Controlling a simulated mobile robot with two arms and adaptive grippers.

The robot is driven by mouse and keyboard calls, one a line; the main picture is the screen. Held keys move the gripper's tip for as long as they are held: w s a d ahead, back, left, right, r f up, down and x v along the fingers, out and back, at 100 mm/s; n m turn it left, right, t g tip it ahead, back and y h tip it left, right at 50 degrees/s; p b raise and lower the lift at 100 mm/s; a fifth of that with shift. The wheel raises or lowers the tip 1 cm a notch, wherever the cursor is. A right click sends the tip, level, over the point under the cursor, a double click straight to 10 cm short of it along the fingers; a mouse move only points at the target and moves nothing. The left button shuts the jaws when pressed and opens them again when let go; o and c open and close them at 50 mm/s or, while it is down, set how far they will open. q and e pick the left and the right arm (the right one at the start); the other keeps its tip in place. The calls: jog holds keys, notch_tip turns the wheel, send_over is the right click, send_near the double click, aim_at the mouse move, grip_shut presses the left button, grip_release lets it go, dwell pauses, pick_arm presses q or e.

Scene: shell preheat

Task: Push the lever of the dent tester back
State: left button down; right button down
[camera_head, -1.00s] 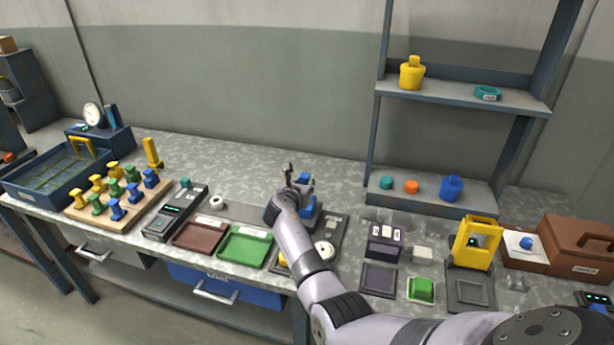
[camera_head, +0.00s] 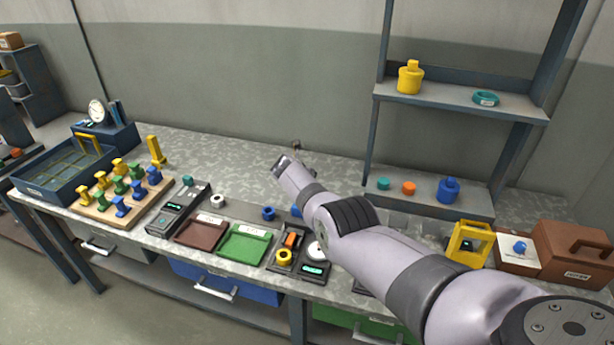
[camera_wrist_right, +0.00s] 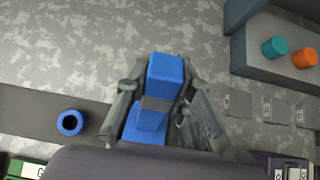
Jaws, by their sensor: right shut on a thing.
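In the head view my right arm hides most of this part; only a bit of blue (camera_head: 296,211) shows beside the arm. My left gripper is not in view.
A blue ring (camera_head: 268,213) lies left of my gripper; a white ring (camera_head: 217,201) lies further left. Brown (camera_head: 201,233) and green (camera_head: 244,245) trays sit in front. A shelf (camera_head: 440,200) stands to the right.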

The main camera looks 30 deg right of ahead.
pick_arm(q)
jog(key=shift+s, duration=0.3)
pick_arm(e)
jog(key=shift+d, duration=0.1)
jog(key=c, duration=1.4)
grip_release()
jog(key=shift+o, duration=0.2)
jog(key=shift+s+a+r, duration=0.15)
jog(key=shift+a+r, duration=0.25)
jog(key=shift+a, duration=0.05)
jog(key=v, duration=1)
jog(key=shift+s+r, duration=0.3)
jog(key=shift+a, duration=0.1)
